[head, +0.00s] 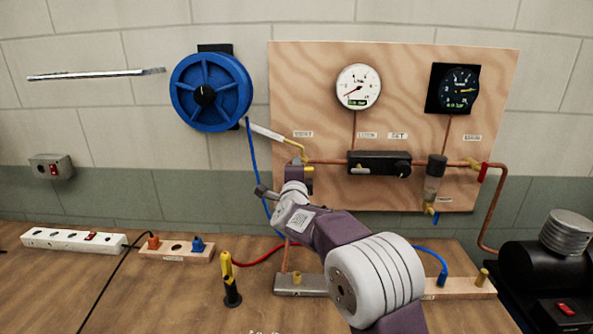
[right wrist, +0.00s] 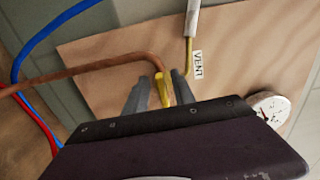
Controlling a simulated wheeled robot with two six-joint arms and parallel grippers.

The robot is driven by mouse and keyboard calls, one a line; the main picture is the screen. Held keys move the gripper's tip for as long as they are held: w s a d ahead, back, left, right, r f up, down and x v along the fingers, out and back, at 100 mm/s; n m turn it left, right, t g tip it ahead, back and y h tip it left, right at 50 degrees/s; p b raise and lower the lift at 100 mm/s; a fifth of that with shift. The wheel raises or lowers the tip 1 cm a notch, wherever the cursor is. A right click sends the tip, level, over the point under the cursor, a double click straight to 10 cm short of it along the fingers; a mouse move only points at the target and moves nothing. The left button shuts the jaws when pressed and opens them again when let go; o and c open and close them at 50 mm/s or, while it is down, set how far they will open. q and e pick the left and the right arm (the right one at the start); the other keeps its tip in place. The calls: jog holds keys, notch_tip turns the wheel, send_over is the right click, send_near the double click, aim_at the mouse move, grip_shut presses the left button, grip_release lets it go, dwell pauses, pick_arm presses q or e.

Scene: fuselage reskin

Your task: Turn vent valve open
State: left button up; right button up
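The vent valve shows its yellow handle (right wrist: 163,91) in the right wrist view, at the end of a copper pipe (right wrist: 90,68) and near the VENT label (right wrist: 197,64). My right gripper (right wrist: 160,86) has one grey finger on each side of the handle. The fingers look slightly apart from it; contact is hard to judge. In the head view my right gripper (head: 299,172) is at the left part of the plywood board (head: 400,70), below the VENT label (head: 303,134), and hides much of the valve. My left gripper is not in view.
A white tube (head: 265,131) leads to a thin brass pipe above the valve. A blue hose reel (head: 211,92) hangs to the left. A black regulator (head: 379,164) and two gauges (head: 358,87) sit to the right. A yellow-black tool (head: 230,281) stands on the bench, with a power strip (head: 73,240) farther left.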

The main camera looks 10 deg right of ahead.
jog(key=shift+s+a, duration=0.15)
jog(key=shift+s, duration=0.15)
jog(key=b+v, duration=0.2)
jog(key=v, duration=0.6)
jog(key=shift+s, duration=0.2)
jog(key=shift+r, duration=0.1)
